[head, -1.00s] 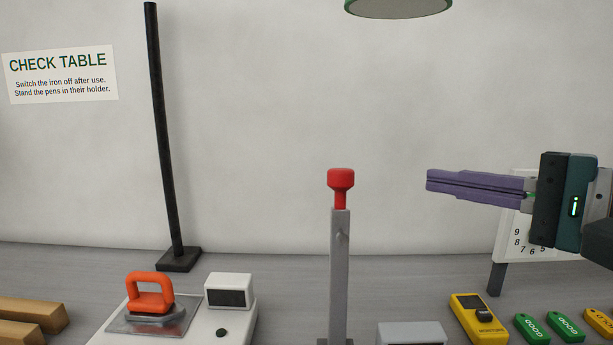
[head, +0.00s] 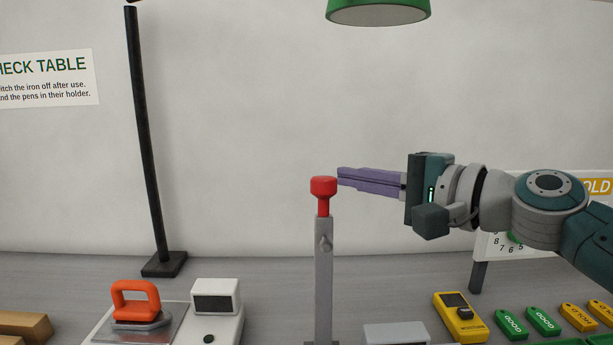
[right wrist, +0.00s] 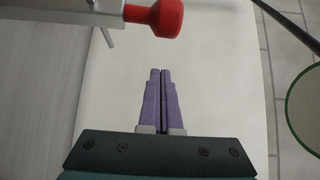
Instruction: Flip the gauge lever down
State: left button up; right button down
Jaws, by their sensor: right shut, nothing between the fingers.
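The gauge lever is a grey upright post (head: 324,280) with a red knob (head: 324,186) on top, standing near the middle of the head view. The red knob also shows at the top of the right wrist view (right wrist: 155,18). My right gripper (head: 340,176) is shut and empty, its purple fingers pointing left. In the head view its tips overlap or nearly meet the knob's upper right side; in the right wrist view the fingertips (right wrist: 160,72) are apart from the knob. My left gripper is not in view.
An orange-handled iron (head: 136,300) and a small white box (head: 216,298) stand at the left. A black pole (head: 146,150) rises behind them. A yellow meter (head: 458,318) and green and yellow tags (head: 543,320) lie at the right. A green lamp (head: 378,12) hangs above.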

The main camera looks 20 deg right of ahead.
jog(key=s+a+p, duration=0.2)
jog(key=s, duration=0.1)
jog(key=shift+a+r, duration=0.15)
jog(key=shift+a, duration=0.15)
